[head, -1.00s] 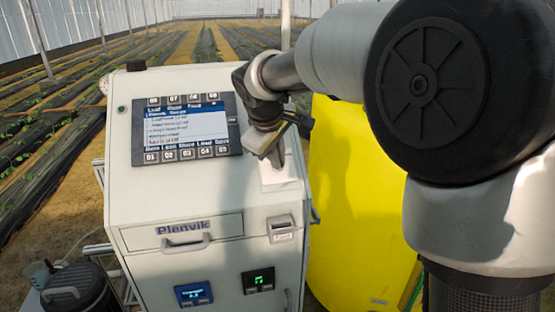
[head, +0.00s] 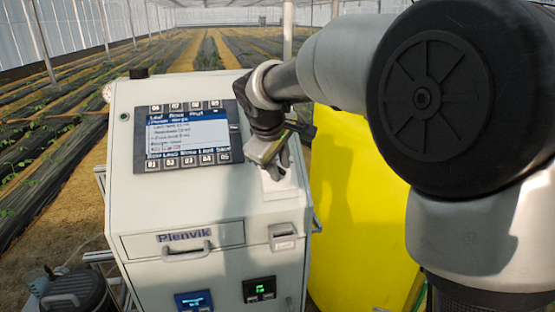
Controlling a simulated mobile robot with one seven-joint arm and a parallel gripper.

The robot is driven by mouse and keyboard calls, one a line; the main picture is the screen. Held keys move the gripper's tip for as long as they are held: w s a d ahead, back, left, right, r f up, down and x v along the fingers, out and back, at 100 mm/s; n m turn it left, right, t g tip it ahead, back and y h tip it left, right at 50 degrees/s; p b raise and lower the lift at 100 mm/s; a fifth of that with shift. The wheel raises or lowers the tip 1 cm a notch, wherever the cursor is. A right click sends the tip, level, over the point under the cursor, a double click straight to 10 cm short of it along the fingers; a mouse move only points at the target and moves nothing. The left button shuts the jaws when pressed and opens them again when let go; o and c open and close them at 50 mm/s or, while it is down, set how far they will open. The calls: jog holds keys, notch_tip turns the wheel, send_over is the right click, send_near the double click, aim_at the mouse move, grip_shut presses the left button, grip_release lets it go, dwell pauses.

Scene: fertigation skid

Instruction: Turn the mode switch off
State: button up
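A pale plate (head: 286,186) sits on the sloped top of the white Plenvik cabinet (head: 215,200), right of the screen. My gripper (head: 272,163) hangs over this plate, with its fingertips pointing down at it. I cannot tell whether the fingers touch anything there. No mode switch can be made out; the gripper covers the upper part of the plate. The gap between the fingers is too small and too turned away to tell whether they are open or shut.
A screen with buttons (head: 188,135) is left of my gripper. The cabinet front has a drawer handle (head: 186,252), a small labelled fitting (head: 283,237) and two lit displays, one blue (head: 193,300), one green (head: 260,289). A yellow tank (head: 355,215) stands close on the right.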

jog(key=v, duration=1.7)
jog(key=shift+s, duration=0.1)
jog(key=s+d+f+m, duration=0.4)
jog(key=s+d+m, duration=0.1)
jog(key=s+d, duration=0.6)
jog(key=s+d+f+m+y+p, duration=0.1)
jog(key=s+d+f+m, duration=0.5)
jog(key=s+f, duration=0.4)
jog(key=shift+s+d+f, duration=0.15)
jog(key=shift+s+d, duration=0.3)
jog(key=shift+d, duration=0.4)
